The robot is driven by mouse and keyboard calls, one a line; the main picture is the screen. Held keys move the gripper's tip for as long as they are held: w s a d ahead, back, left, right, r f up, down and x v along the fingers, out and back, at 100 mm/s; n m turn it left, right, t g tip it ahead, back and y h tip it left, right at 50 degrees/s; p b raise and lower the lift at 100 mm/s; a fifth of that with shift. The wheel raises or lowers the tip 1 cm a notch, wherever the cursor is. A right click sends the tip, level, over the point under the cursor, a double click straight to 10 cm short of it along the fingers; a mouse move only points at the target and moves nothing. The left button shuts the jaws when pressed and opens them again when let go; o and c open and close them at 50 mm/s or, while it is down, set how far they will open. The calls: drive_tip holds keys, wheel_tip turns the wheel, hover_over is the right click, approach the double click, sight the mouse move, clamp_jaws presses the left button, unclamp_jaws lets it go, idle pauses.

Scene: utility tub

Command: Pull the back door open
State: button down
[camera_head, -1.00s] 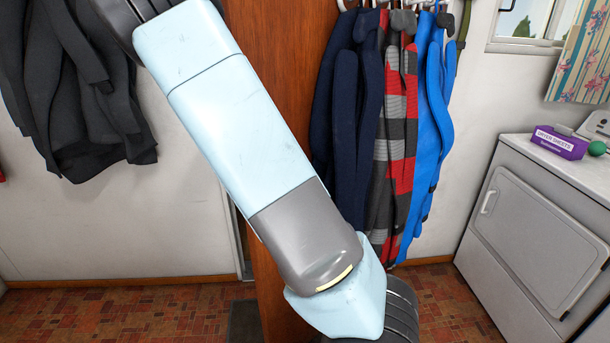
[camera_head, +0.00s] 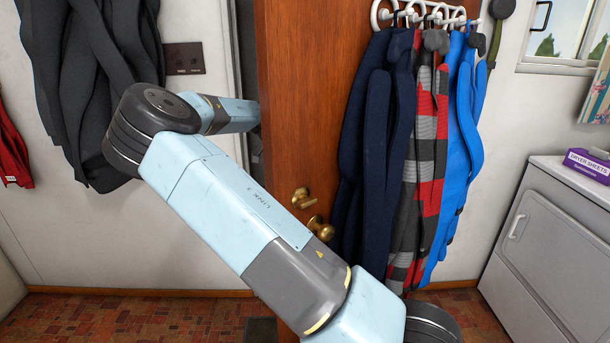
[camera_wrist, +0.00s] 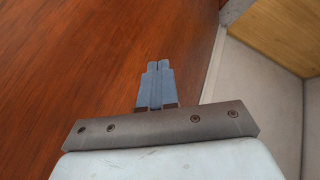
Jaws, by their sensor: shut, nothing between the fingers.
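The back door (camera_head: 310,90) is reddish-brown wood and stands ajar in the head view, with a narrow gap along its left edge. A brass knob (camera_head: 304,198) and a second brass fitting (camera_head: 320,230) are on its face, beside my arm. My forearm reaches into the gap and passes behind the door's left edge, so my gripper is hidden in the head view. In the wrist view my gripper (camera_wrist: 158,66) is shut and empty, its fingertips together in front of a brown wooden surface (camera_wrist: 75,60). I cannot tell whether they touch it.
Coats (camera_head: 365,150) and a plaid garment (camera_head: 415,170) hang from white hooks right of the door. Dark coats (camera_head: 85,80) hang at left. A white dryer (camera_head: 550,230) stands at right with a purple box (camera_head: 588,165). A pale edge (camera_wrist: 212,75) borders the wood in the wrist view.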

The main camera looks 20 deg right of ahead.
drive_tip(key=s+d+f, duration=0.5)
drive_tip(key=s+f, duration=0.1)
drive_tip(key=shift+s, duration=0.15)
